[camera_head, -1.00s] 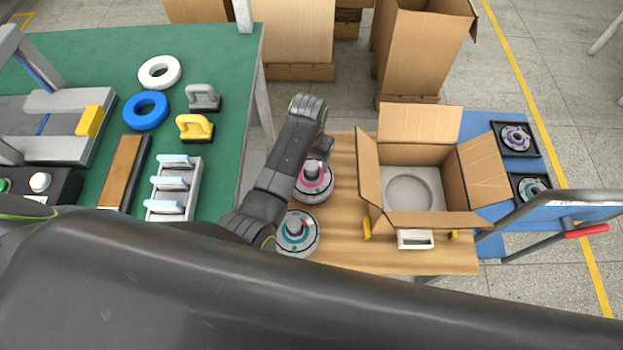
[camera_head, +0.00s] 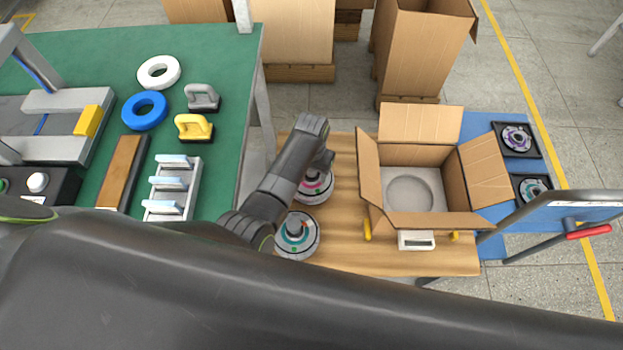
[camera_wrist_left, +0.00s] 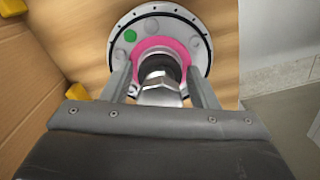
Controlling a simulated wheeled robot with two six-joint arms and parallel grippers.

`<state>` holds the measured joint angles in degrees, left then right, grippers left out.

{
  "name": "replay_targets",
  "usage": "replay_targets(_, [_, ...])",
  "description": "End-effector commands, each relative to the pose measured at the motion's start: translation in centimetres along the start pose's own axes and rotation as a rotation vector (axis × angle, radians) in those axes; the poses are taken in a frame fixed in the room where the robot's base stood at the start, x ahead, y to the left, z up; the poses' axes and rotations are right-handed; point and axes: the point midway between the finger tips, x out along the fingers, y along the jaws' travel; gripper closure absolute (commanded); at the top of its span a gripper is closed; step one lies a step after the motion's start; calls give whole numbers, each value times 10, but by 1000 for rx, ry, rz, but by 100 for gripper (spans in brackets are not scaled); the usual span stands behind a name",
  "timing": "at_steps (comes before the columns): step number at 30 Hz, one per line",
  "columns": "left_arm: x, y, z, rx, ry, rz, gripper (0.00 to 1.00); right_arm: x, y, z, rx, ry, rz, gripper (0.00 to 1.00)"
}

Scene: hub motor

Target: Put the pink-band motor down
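The pink-band motor (camera_head: 316,188) is a round grey-white disc with a pink ring and a metal shaft. It stands upright over the wooden table, behind the teal-band motor (camera_head: 297,235), and appears to rest on the tabletop. My left gripper (camera_head: 325,165) is over it from above and hides much of its shaft. In the left wrist view, the gripper fingers (camera_wrist_left: 160,75) stand on both sides of the shaft, with narrow gaps beside it, so they look open. The pink ring and a green dot show on the motor (camera_wrist_left: 130,35). My right gripper is not in view.
An open cardboard box (camera_head: 370,190) with a round recess stands right of the motors on the wooden table (camera_head: 350,255). A green workbench (camera_head: 225,60) is at the left. A blue cart (camera_head: 490,125) holds two more motors at the right.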

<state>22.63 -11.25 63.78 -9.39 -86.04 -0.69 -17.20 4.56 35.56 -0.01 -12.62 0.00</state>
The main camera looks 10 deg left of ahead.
Motion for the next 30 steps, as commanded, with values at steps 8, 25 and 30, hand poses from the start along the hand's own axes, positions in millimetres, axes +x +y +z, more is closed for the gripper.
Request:
replay_targets(8, [0,0,0,0,0,0,83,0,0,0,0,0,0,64])
replay_targets(25, [-3,0,-2,1,6,0,100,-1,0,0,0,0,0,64])
replay_targets(30, [-6,0,-2,1,6,0,100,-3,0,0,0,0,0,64])
